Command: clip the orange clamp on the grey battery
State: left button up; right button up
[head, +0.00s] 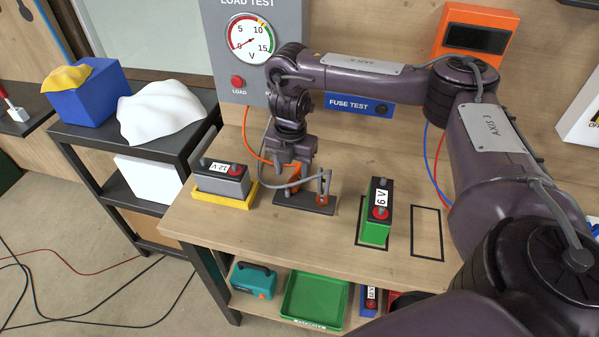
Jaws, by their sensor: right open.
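The grey battery (222,180), labelled 12 V, sits in a yellow tray at the left of the wooden bench. It has a red terminal and a dark terminal on top. The orange clamp (295,173) stands on a dark holder (297,204) to the right of the battery. My right gripper (291,163) is open and points down right at the orange clamp, partly hiding it; I cannot tell whether the fingers touch it. A second, grey clamp (325,184) stands at the right end of the holder. My left gripper is not in view.
A green 6 V battery (375,230) stands right of the holder, beside an empty black outline (427,232). The load test panel (252,60) rises behind; an orange lead (246,135) and grey lead hang from it. A dark shelf (150,150) stands left. Bench front is clear.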

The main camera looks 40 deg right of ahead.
aim_at(293, 182)
jog(key=shift+s+f, duration=0.15)
jog(key=shift+f, duration=0.65)
notch_tip(293, 182, down, 2)
jog(key=shift+d+f+p, duration=0.15)
jog(key=shift+f+p, duration=0.05)
jog(key=shift+p, duration=0.3)
jog(key=shift+f, duration=0.55)
jog(key=shift+w, duration=0.2)
jog(key=c, duration=0.7)
grip_shut()
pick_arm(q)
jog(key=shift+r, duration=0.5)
pick_arm(e)
jog(key=shift+r, duration=0.1)
